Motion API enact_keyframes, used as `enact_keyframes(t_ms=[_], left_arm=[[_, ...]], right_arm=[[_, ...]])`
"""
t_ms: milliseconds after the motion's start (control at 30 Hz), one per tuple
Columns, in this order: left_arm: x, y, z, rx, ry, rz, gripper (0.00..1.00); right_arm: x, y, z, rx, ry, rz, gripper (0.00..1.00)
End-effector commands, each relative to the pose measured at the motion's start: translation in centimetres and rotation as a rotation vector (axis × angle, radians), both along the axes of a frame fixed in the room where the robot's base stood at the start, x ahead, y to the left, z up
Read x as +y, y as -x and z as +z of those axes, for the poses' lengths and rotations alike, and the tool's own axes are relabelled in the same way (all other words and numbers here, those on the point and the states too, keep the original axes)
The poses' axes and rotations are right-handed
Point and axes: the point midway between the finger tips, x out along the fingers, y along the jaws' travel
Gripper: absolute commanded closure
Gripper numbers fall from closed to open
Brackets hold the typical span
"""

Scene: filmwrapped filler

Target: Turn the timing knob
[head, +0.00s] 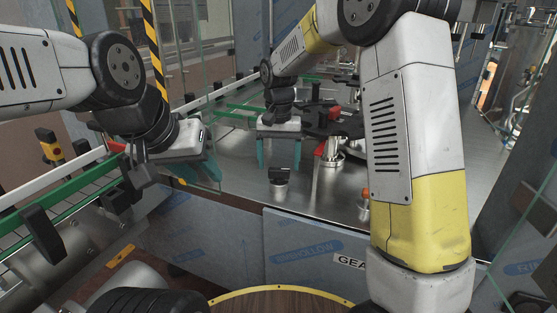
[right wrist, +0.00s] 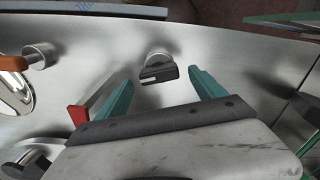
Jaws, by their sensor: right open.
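The timing knob (head: 279,176) is a small black grip on a round metal base, standing on the steel deck. It also shows in the right wrist view (right wrist: 158,74), just ahead of and between the two teal fingertips. My right gripper (head: 282,158) is open and empty, with its fingers spread above and behind the knob in the head view. The same gripper (right wrist: 160,80) shows in the right wrist view with a clear gap to the knob on each side. My left gripper (head: 206,166) is at the left by the conveyor; its opening is unclear.
The steel deck (head: 330,198) around the knob is mostly bare. A red-topped lever (head: 320,150) stands to the knob's right, close to my right gripper. A green-railed conveyor (head: 70,188) runs at the left. Glass panels and a blue-filmed front panel (head: 305,246) border the deck.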

Motion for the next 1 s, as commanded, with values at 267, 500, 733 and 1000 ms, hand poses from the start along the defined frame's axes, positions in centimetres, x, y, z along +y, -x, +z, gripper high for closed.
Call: enact_keyframes(t_ms=[267,500,733,1000], left_arm=[[0.0,0.0,0.0,0.0,0.0,0.0,0.64],[0.0,0.0,0.0,0.0,0.0,0.0,0.64],[0.0,0.0,0.0,0.0,0.0,0.0,0.64],[0.0,0.0,0.0,0.0,0.0,0.0,0.64]], right_arm=[[0.0,0.0,-1.6,0.0,0.0,0.0,0.21],[0.0,0.0,-1.6,0.0,0.0,0.0,0.33],[0.0,0.0,-1.6,0.0,-0.001,0.0,0.78],[0.0,0.0,-1.5,0.0,-0.001,0.021,0.83]])
